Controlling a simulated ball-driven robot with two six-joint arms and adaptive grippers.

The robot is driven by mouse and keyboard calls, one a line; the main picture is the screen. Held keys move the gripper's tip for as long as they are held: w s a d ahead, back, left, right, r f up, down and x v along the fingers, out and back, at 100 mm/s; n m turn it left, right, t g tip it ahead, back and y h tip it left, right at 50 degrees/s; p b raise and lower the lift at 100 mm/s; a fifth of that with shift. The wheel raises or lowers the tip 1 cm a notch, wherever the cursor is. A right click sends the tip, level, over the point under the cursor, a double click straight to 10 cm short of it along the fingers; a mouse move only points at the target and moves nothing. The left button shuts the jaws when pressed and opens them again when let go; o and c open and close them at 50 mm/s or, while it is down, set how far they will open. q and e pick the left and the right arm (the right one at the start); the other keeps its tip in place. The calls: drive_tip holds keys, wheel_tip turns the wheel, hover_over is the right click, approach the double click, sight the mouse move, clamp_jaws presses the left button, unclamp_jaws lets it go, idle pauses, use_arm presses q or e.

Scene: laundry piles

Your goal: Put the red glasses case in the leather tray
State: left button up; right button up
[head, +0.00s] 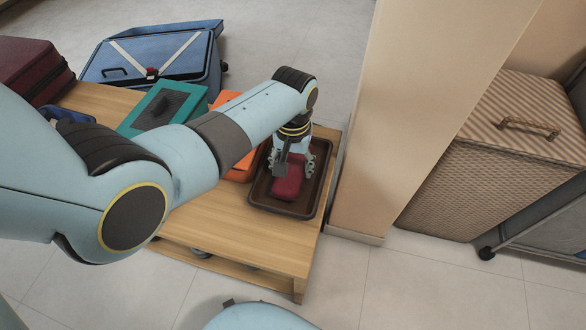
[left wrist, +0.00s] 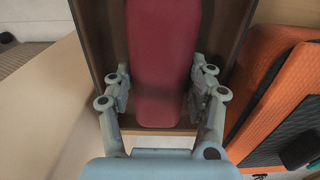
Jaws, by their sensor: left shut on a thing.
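The red glasses case (head: 287,184) is at the leather tray, a dark brown shallow tray (head: 313,190) on the right end of the wooden table. My left gripper (head: 291,163) reaches down over the tray and is shut on the case. In the left wrist view the case (left wrist: 164,60) lies between the two fingers (left wrist: 160,88), within the tray's walls (left wrist: 226,38). I cannot tell whether the case rests on the tray floor or is held just above it. My right gripper is not in view.
An orange item (head: 240,172) and a teal-framed item (head: 166,105) lie on the low wooden table (head: 235,235) left of the tray. A blue suitcase (head: 155,55) is behind. A beige pillar (head: 400,110) stands close right of the tray, with a woven hamper (head: 490,160) beyond.

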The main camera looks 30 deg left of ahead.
sight(293, 164)
use_arm(q)
drive_tip(key=shift+f, duration=0.3)
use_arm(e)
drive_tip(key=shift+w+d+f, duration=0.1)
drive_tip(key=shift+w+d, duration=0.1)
use_arm(q)
drive_tip(key=o, duration=1.3)
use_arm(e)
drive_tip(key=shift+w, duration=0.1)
use_arm(q)
wheel_tip(293, 164, up, 12)
drive_tip(key=p, duration=0.5)
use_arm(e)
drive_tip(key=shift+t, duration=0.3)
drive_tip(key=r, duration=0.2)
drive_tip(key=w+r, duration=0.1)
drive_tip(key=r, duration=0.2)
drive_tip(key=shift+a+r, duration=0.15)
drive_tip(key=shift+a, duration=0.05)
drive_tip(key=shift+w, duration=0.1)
